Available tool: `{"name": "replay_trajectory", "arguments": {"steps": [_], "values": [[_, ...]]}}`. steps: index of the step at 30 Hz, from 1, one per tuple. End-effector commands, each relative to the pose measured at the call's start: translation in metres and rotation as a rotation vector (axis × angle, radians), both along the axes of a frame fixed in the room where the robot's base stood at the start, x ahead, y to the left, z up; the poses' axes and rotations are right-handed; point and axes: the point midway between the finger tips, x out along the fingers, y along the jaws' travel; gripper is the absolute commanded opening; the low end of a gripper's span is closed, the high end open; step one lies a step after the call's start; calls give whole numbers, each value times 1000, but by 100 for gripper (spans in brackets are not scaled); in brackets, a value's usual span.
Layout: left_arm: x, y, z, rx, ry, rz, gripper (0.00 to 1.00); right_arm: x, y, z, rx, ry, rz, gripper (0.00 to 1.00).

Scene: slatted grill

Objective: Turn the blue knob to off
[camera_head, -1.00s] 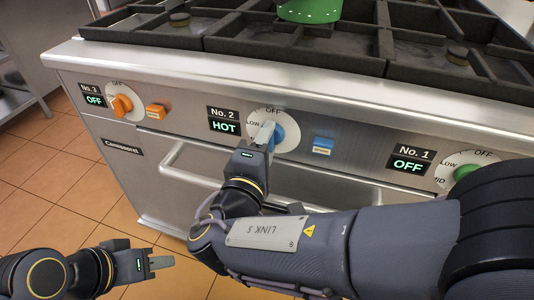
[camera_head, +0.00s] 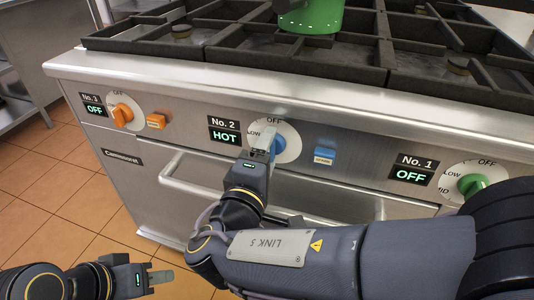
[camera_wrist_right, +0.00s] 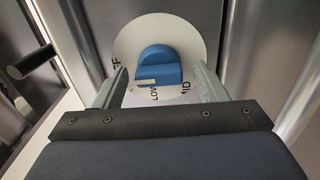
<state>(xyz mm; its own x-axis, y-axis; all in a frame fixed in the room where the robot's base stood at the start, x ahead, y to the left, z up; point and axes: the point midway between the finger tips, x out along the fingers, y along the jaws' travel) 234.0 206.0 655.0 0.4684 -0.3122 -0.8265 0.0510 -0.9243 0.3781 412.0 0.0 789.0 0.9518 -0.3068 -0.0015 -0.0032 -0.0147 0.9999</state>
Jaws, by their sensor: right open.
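My right gripper (camera_head: 264,138) is at this dial and partly hides the knob in the head view. In the right wrist view the blue knob (camera_wrist_right: 159,66) lies between and beyond the two open fingers of my right gripper (camera_wrist_right: 156,85). The fingers stand on either side of it with gaps. My left gripper (camera_head: 160,277) is low at the left, away from the stove; its finger opening is unclear.
The orange knob (camera_head: 122,115) of No. 3 reads OFF, and the green knob (camera_head: 472,185) of No. 1 reads OFF. A blue button (camera_head: 325,154) is right of the dial. The oven handle (camera_head: 270,189) runs below. A green pot (camera_head: 312,17) stands on the grates.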

Motion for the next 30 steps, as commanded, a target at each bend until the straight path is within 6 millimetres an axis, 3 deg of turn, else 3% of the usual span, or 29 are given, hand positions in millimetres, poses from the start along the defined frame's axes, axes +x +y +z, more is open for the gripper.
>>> {"name": "replay_trajectory", "arguments": {"steps": [7,19,30], "values": [[0,0,3,0,0,0,36,-10,3,2,0,-1,0,65],[0,0,15,0,0,0,36,-68,22,1,-1,0,2,65],[0,0,15,0,0,0,36,-75,24,0,0,0,0,65]]}}
